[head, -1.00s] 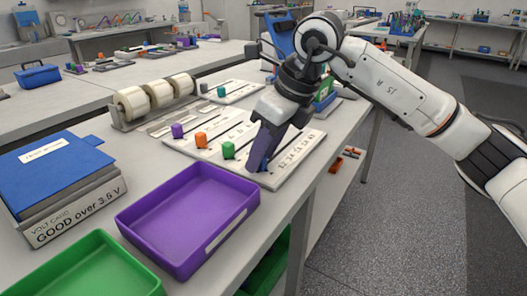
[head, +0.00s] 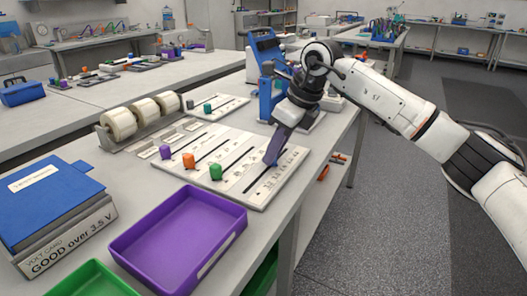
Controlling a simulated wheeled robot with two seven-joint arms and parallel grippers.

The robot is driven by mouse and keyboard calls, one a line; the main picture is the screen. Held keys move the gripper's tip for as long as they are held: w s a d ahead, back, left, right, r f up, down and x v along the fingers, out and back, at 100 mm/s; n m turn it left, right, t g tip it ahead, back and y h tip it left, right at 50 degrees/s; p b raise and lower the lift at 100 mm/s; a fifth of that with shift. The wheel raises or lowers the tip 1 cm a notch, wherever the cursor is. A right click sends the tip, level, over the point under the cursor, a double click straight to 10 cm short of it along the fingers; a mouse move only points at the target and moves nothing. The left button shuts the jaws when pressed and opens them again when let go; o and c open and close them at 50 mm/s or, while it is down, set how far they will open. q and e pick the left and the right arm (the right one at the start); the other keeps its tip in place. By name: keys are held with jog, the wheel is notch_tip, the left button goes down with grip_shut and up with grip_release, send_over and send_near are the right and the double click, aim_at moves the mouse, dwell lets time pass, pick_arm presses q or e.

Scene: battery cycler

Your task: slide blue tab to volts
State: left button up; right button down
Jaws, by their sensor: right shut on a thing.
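A white slider board (head: 225,190) lies on the bench with several slots. A purple tab (head: 165,152), an orange tab (head: 188,161) and a green tab (head: 215,172) stand at the near-left part of their slots. My right gripper (head: 271,160) points down at the rightmost slot and is shut on the blue tab, which the fingers hide almost fully. It is partway up that slot, with dark bare slot showing on the near side. Printed labels run along the board's right edge, too small to read. My left gripper is out of view.
A purple tray (head: 180,235), a green tray (head: 92,280) and a blue binder on a volt card stand (head: 60,215) are in front. A roll holder (head: 142,115) and a smaller slider board (head: 215,107) stand behind. The bench edge is close on the right.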

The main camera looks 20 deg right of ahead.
jog(key=c, duration=1.6)
grip_release()
jog(key=shift+c, duration=0.2)
jog(key=v, duration=1)
jog(key=shift+r, duration=0.15)
jog(key=shift+s, duration=0.1)
